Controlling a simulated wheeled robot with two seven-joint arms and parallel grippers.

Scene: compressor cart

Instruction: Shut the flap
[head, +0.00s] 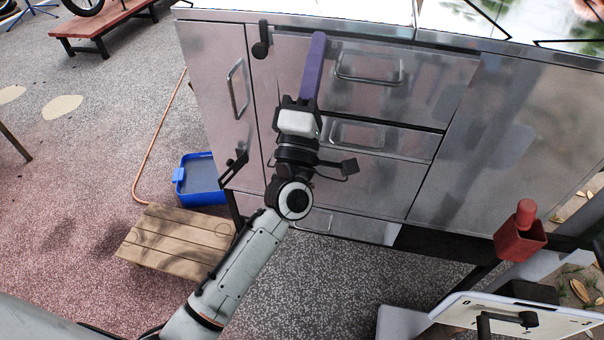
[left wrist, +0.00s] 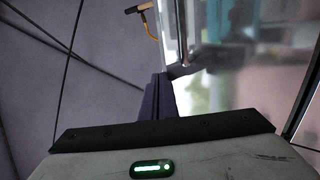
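The flap (head: 425,85) appears to be the wide upper metal panel with a bar handle (head: 370,68) on the cabinet front in the head view. Its right edge stands out from the cabinet, with a dark gap along its lower edge, so it looks partly open. My left gripper (head: 318,40) is in front of the flap's left part, its purple fingers pointing up toward the counter edge. The fingers look closed together with nothing between them; they also show in the left wrist view (left wrist: 160,92) beside a shiny metal surface. Contact cannot be told. My right gripper is out of view.
Other drawers (head: 390,180) and a narrow left door (head: 225,90) surround the flap. A blue bin (head: 200,193) and a wooden slatted platform (head: 170,240) stand on the floor at left. A red holder (head: 520,238) is at right. Floor between is clear.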

